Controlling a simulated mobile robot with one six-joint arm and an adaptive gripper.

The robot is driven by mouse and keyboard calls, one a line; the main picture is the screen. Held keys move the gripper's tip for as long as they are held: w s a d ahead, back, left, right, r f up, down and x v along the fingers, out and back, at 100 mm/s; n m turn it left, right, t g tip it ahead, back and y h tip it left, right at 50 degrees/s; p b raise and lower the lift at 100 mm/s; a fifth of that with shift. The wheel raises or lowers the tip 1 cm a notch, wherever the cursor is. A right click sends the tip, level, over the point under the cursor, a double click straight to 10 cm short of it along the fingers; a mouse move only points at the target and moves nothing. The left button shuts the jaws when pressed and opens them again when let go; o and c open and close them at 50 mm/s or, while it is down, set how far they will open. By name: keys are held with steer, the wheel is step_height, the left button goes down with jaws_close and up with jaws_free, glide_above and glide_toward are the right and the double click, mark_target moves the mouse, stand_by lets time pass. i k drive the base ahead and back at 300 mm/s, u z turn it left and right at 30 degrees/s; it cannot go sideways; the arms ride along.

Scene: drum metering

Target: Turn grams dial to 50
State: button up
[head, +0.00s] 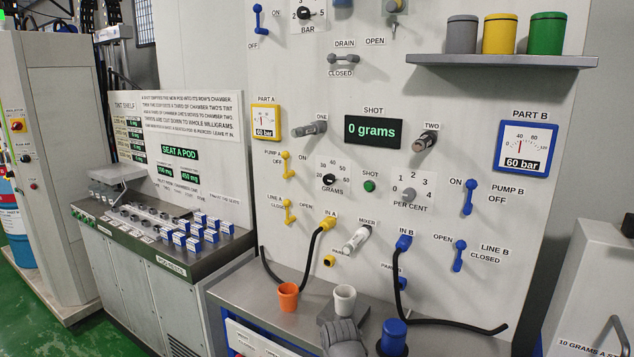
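The green shot button (369,186) is just right of the dial. My gripper's fingers do not show. A grey rounded part at the bottom edge looks like my arm, well below the dial.
A per cent dial (408,195) is to the right. Yellow levers (287,165) are to the left and blue levers (469,197) to the right. An orange cup (288,297) and a white cup (344,300) stand below, near black hoses (400,285). The space directly before the dial looks clear.

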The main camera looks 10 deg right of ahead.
mark_target(328, 180)
steer(key=u, duration=0.25)
steer(key=k, duration=1.1)
steer(key=z, duration=0.6)
steer(key=i, duration=1)
steer(key=u, duration=0.05)
